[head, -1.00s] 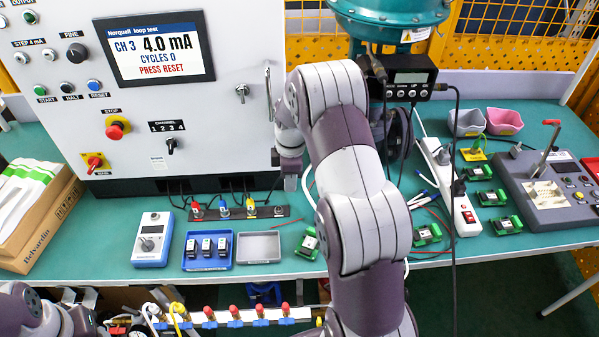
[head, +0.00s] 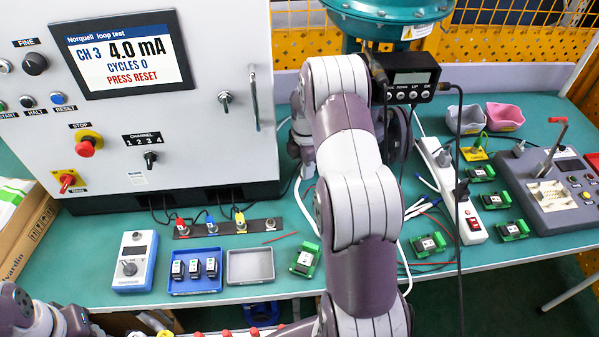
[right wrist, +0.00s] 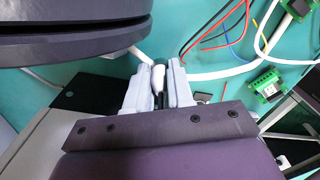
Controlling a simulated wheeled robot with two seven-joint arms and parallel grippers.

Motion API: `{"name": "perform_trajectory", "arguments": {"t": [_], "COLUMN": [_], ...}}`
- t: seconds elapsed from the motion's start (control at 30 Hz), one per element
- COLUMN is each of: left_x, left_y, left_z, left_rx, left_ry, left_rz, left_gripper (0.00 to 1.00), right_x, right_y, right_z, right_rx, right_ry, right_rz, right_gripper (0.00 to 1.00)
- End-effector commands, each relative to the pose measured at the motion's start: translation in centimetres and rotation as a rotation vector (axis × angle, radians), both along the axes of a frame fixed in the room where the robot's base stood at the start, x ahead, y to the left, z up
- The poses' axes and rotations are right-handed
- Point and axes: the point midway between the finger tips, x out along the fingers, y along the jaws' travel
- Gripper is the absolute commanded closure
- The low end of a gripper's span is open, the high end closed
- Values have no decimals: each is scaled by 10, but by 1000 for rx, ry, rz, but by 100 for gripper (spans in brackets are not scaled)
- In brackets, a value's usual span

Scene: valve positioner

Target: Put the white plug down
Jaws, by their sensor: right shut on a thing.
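The white plug (right wrist: 158,78) is between the two light grey fingers of my right gripper (right wrist: 166,88) in the right wrist view. The gripper is shut on it. A white cable runs off from the plug toward the upper left of that view. The lower part of the plug is dark and partly hidden between the fingers. In the head view, my own right arm hides the plug and the fingers. Only links of my left arm show at the lower left of the head view.
The cabinet (head: 110,140) fills the left. A row of sockets with coloured plugs (head: 228,227) lies before it. A blue tray (head: 195,284), an empty grey tray (head: 250,266) and a green module (head: 305,260) stand near the front edge. A power strip (head: 452,190) lies right of my arm.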

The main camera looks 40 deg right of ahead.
Motion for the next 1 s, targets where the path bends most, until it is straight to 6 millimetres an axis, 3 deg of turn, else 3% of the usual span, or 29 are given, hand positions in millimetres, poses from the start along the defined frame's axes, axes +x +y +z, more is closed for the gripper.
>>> {"name": "perform_trajectory", "arguments": {"t": [0.33, 0.67, 0.7, 0.77, 1.0], "left_x": [0, 0, 0, 0, 0], "left_y": [0, 0, 0, 0, 0], "left_z": [6, 2, 3, 3, 3], "left_rx": [0, 0, 0, 0, 0], "left_ry": [0, 0, 0, 0, 0], "left_rz": [0, 0, 0, 0, 0], "left_gripper": [57, 57, 57, 57, 57], "right_x": [0, 0, 0, 0, 0], "right_y": [0, 0, 0, 0, 0], "right_z": [-51, -57, -57, -56, -56], "right_rx": [0, -1, -1, -1, -1], "right_ry": [0, -2, -2, -2, -2], "right_rz": [-1, -1, -1, -1, -1], "right_gripper": [100, 100, 72, 53, 53]}}
